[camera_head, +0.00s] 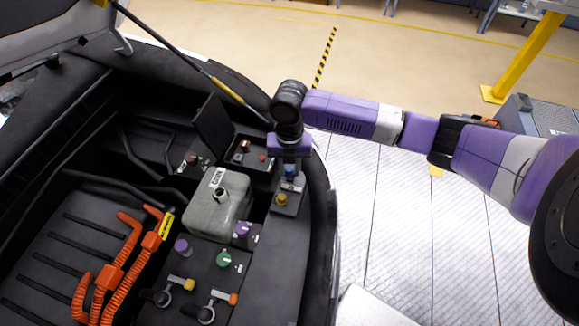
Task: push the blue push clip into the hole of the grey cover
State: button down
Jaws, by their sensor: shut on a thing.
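My gripper (290,170) points down over the right side of the engine bay and is shut on the blue push clip (290,172). Only a small blue part of the clip shows between the fingers. The grey cover (291,209) is a small dark grey plate just below the gripper, near the bay's right edge. A yellow clip (282,200) stands on this plate. The hole is not clearly visible; the fingers and clip hide part of the plate. I cannot tell whether the clip touches the cover.
A grey coolant tank (215,212) with an open neck stands left of the cover. A black box with a raised lid (213,127) is behind it. Purple (182,246) and green (223,259) caps and orange cables (110,277) lie nearer. The bay's right rim (322,215) is close.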

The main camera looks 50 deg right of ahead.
aim_at(290, 169)
jog(key=shift+f+b, duration=0.45)
jog(key=shift+f, duration=0.7)
dwell(0.4)
jog(key=c, duration=1)
grip_release()
jog(key=shift+r+b, duration=0.45)
jog(key=shift+r, duration=3.45)
